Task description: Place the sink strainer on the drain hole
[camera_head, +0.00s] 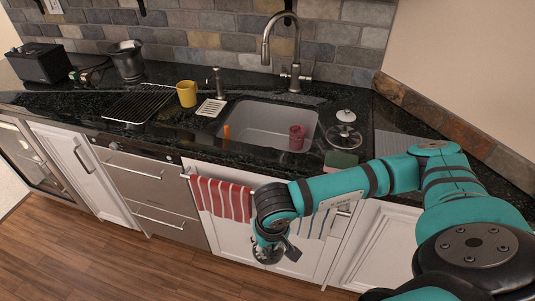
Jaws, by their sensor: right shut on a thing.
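My right gripper (268,250) hangs in front of the white cabinet doors, below the counter edge and outside the sink. It is shut on a small grey metallic thing, which looks like the sink strainer (265,258); the fingers and wrist hide much of it. The white sink (262,118) is set into the dark counter behind and above the gripper. Its drain hole cannot be made out from here. A reddish cup (297,137) is inside the sink at its right, and an orange thing (226,132) is at its left. My left gripper is not in view.
The faucet (295,75) stands behind the sink. A yellow mug (187,94) and drying rack (139,103) are on the left. A white-knobbed round item (344,134) and green sponge (341,160) are on the right. A red striped towel (220,198) hangs beside my gripper.

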